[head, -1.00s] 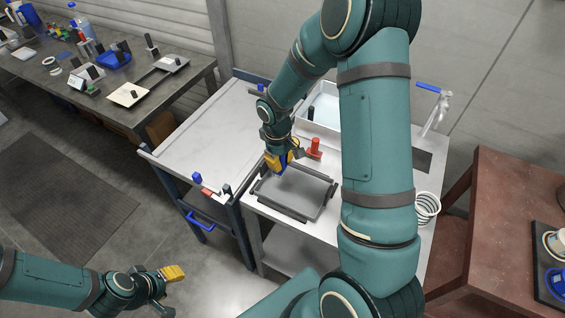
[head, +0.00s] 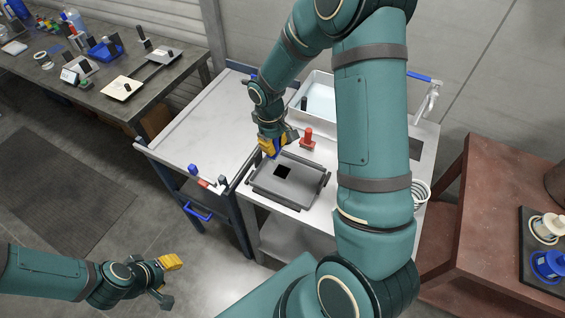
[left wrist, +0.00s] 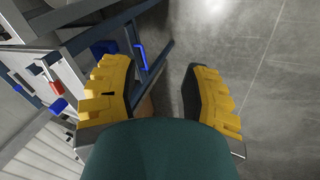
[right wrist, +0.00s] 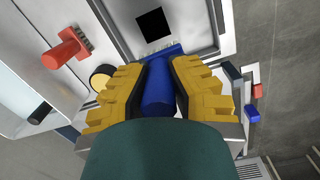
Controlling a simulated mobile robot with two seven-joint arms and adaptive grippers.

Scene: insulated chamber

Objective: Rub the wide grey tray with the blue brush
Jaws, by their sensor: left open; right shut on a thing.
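The wide grey tray (head: 300,190) lies on the white bench, with a flat black square (head: 283,172) on its floor; the tray also shows in the right wrist view (right wrist: 190,22). My right gripper (head: 274,146) is shut on the handle of the blue brush (right wrist: 158,88). The brush's pale bristles show at the tray's near side in the right wrist view; I cannot tell whether they touch it. In the head view the brush (head: 277,148) is mostly hidden by the fingers. My left gripper (head: 167,280) is open and empty over the floor, left of the benches.
A white basin (head: 321,100) is at the back, partly hidden by my right arm. A metal-topped cart (head: 200,125) with a blue handle stands left. A white-and-dark coil (head: 422,194) is at right.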

